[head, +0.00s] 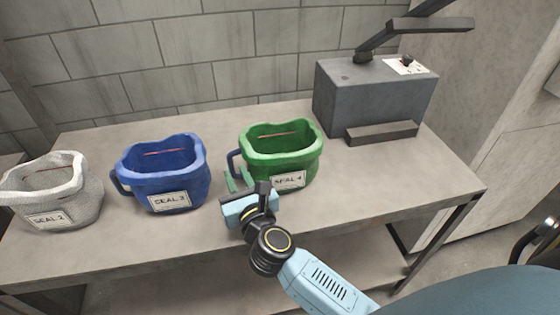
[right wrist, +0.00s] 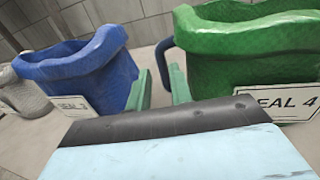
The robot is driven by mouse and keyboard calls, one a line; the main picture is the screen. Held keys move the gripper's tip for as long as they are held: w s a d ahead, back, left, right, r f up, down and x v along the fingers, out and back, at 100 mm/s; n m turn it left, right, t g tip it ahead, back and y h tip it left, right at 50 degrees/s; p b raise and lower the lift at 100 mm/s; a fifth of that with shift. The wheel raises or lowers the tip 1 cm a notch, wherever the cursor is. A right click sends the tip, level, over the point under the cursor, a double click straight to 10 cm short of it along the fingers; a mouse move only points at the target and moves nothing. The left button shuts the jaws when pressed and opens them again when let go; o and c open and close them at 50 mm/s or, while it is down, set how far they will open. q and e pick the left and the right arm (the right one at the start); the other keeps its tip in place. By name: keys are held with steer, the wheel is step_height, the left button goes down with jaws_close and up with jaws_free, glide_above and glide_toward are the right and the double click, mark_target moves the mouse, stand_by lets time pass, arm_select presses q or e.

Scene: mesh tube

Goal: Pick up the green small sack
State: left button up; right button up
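The green small sack (head: 282,158) stands upright on the table, open at the top, with a "SEAL 4" label on its front. A dark blue handle (head: 235,162) sticks out on its left side. My right gripper (head: 238,180) is at the sack's front left, close to the handle, with its green fingers spread apart. In the right wrist view the two fingers (right wrist: 160,90) point towards the gap between the blue and green sacks, with nothing seen between them. The green sack (right wrist: 240,65) fills the right side there. My left gripper is not in view.
A blue sack (head: 165,172) labelled "SEAL 3" stands left of the gripper, and a white sack (head: 55,190) labelled "SEAL 2" stands further left. A grey machine (head: 365,98) with a raised lever is at the back right. The table (head: 400,175) is bare at the right.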

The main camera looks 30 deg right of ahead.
mark_target(231, 161)
steer(key=shift+w+d+r, duration=0.1)
steer(key=shift+w, duration=0.9)
steer(key=shift+w+d+r, duration=0.1)
steer(key=shift+w, duration=0.85)
jaws_close()
